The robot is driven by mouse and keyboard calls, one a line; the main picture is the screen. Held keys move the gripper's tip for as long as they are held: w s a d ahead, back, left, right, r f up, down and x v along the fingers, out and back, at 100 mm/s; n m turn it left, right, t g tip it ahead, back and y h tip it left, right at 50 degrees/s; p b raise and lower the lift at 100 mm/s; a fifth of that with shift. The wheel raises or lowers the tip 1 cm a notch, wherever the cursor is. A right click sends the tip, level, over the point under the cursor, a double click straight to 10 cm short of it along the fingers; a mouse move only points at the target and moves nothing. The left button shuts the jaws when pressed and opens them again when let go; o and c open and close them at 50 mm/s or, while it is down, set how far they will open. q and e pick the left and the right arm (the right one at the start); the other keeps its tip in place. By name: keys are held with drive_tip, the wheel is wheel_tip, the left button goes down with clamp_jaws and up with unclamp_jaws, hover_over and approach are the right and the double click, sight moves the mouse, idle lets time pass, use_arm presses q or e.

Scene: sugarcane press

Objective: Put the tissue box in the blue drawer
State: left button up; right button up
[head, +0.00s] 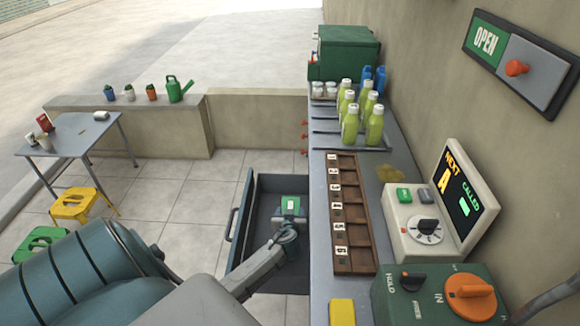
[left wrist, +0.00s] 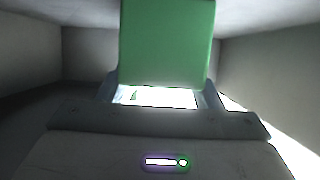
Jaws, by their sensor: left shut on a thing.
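The drawer (head: 241,220), dark blue-grey, is pulled open from the left side of the counter. My left gripper (head: 289,216) reaches into the drawer from the front and is shut on a small green box with a white patch on top, which I take as the tissue box (head: 291,204). The box is within the drawer's outline; whether it touches the floor is unclear. In the left wrist view the green tissue box (left wrist: 167,45) stands between the fingers, with grey drawer walls (left wrist: 265,70) around it. My right gripper is not in view.
The counter (head: 320,240) borders the drawer on the right, holding a numbered brown rack (head: 350,220), several yellow-green bottles (head: 350,122) and control boxes (head: 437,235). A yellow block (head: 342,312) is at the near edge. Stools and a table (head: 75,135) stand far left.

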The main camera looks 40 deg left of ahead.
use_arm(q)
drive_tip(key=o, duration=1)
drive_tip(key=shift+o, duration=0.2)
drive_tip(key=shift+r, duration=0.1)
drive_tip(key=shift+s+d, duration=0.15)
drive_tip(key=shift+s, duration=0.05)
drive_tip(key=b+v, duration=0.1)
drive_tip(key=v, duration=0.5)
drive_tip(key=shift+s+d+r, duration=0.25)
drive_tip(key=shift+s, duration=0.05)
drive_tip(key=shift+r, duration=0.1)
